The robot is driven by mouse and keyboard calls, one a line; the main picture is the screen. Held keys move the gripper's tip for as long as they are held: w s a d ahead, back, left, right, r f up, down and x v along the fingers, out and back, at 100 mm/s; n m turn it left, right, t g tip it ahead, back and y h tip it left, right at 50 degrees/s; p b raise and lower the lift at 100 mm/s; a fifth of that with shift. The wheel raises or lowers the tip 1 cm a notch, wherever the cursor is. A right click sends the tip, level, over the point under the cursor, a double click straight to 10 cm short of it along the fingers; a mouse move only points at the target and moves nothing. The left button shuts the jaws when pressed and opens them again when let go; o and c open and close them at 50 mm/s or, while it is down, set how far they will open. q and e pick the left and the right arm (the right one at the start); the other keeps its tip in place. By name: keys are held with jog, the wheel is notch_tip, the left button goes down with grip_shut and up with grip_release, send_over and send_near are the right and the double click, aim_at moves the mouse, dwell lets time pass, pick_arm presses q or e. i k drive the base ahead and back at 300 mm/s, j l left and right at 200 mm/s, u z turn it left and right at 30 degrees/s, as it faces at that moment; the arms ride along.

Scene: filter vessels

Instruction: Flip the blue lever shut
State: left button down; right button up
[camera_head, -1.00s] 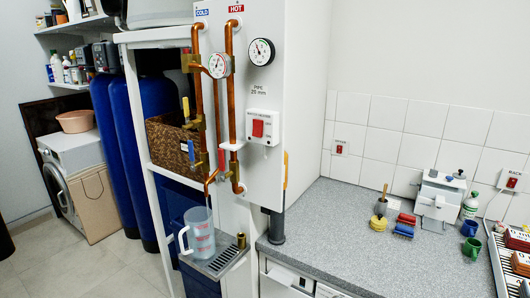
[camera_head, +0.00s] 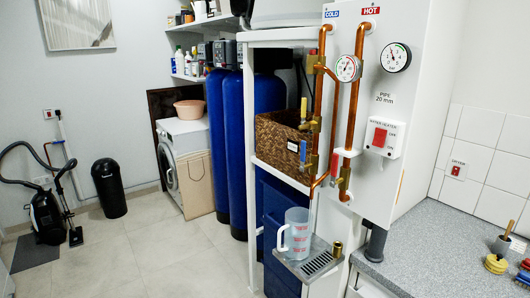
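The blue lever (camera_head: 303,151) hangs on the lower brass valve of the cold copper pipe (camera_head: 319,110), in front of the wicker basket. It points roughly up and down; I cannot tell its exact angle to the pipe. A yellow lever (camera_head: 304,107) stands upright on the brass valve above it. A red lever (camera_head: 334,163) is on the hot copper pipe (camera_head: 357,90) to the right. A clear measuring jug (camera_head: 296,233) with red markings stands on the metal drip tray (camera_head: 317,264) below the pipes. Neither of my grippers is in view.
Blue tanks (camera_head: 228,140) and a white shelf frame (camera_head: 250,150) stand left of the pipes. A grey counter (camera_head: 430,250) is on the right. Open tiled floor (camera_head: 160,255) lies at left, with a vacuum cleaner (camera_head: 47,215) and black bin (camera_head: 108,187) farther back.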

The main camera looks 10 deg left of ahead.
aim_at(303, 147)
jog(key=j, duration=1.05)
jog(key=j+u, duration=0.1)
jog(key=j, duration=1)
jog(key=i, duration=0.1)
